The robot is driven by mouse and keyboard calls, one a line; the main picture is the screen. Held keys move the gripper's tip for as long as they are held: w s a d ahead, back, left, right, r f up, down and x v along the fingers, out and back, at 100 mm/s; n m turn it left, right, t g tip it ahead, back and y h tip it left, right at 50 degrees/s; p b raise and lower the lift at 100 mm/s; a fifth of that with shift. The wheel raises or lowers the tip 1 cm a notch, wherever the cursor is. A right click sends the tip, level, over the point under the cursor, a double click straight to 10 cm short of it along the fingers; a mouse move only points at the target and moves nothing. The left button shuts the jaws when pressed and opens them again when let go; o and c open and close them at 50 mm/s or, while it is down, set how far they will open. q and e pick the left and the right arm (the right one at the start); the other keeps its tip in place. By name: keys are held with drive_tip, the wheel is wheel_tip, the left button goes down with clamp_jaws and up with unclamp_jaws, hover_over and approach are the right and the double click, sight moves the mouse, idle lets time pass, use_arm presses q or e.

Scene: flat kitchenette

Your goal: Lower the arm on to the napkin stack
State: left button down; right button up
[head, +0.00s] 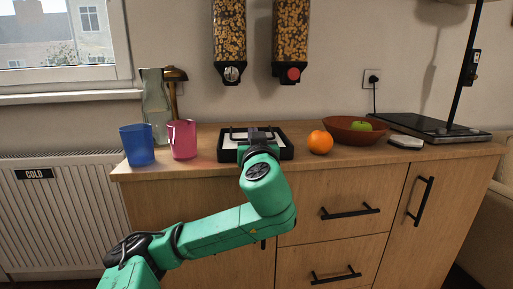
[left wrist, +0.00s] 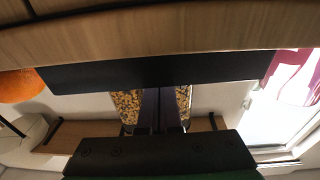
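The napkin holder (head: 226,156) is a low black tray on the counter, with a white napkin stack (head: 229,143) partly showing inside. A thin black bar (head: 238,131) shows at its back left and may be the holder's arm. My left gripper (head: 259,134) is over the middle of the holder and hides much of the stack and bar. In the left wrist view, the gripper's dark fingers (left wrist: 158,110) lie close together, and a black edge of the holder (left wrist: 170,72) crosses above them. Whether they touch or grip the bar is hidden. My right gripper is out of view.
A pink cup (head: 182,140), a blue cup (head: 137,145) and a glass carafe (head: 155,105) stand left of the holder. An orange (head: 320,142) and a brown bowl (head: 345,129) are to its right. Two cereal dispensers (head: 230,40) (head: 291,40) hang above.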

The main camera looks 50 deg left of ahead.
use_arm(q)
drive_tip(key=b+v, duration=0.1)
drive_tip(key=v, duration=1.1)
drive_tip(key=shift+s+d, duration=0.2)
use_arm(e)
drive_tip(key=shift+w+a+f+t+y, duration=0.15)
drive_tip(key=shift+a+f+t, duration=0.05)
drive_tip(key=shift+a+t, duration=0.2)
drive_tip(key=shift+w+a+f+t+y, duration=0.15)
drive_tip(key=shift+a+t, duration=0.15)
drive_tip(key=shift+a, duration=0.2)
